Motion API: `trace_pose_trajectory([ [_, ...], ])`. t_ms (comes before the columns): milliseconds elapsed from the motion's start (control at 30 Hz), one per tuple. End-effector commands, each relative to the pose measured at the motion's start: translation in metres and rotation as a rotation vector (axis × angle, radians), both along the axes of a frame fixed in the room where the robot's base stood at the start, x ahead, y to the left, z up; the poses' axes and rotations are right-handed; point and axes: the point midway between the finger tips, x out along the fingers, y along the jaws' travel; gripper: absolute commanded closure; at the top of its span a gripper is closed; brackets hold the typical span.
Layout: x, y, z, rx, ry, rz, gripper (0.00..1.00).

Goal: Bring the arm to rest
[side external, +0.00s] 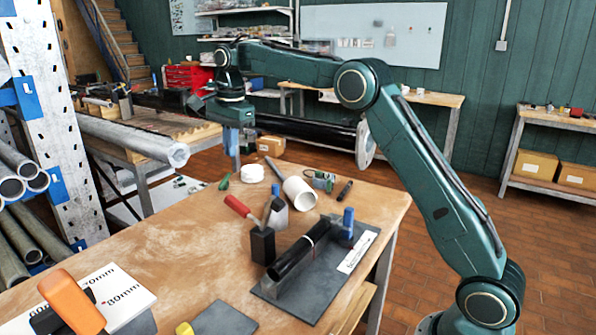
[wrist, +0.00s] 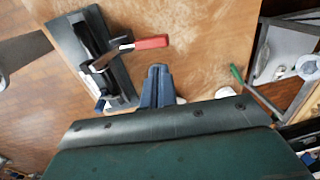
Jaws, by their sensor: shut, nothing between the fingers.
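My gripper (side external: 234,158) hangs over the far left part of the wooden table in the side external view, its blue fingers pointing down. The fingers are together with nothing between them. In the wrist view my gripper (wrist: 158,75) shows as blue fingers above the tabletop, apart from the red-handled tool (wrist: 150,43). My arm arches from the right over the back of the table. A long black pole (side external: 310,130) with a grey disc flange (side external: 365,145) at its right end lies behind the table.
On the wooden table (side external: 170,245) are a dark plate (side external: 365,250) bearing a black tube, a black block (side external: 262,245) with the red-handled tool, a white cylinder (side external: 299,193) and a white round piece (side external: 252,173). A rack of pipes stands left. The table's middle left is clear.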

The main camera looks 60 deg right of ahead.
Motion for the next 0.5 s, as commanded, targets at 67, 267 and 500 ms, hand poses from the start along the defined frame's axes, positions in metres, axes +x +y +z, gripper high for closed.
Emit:
trace_pose_trajectory([
  [67, -0.001, -0.001, 0.007, -0.001, -0.001, -0.001, 1.0],
  [267, -0.003, -0.001, 0.015, -0.003, 0.0, 0.0, 1.0],
  [500, -0.003, -0.001, 0.017, -0.004, 0.0, 0.001, 1.0],
])
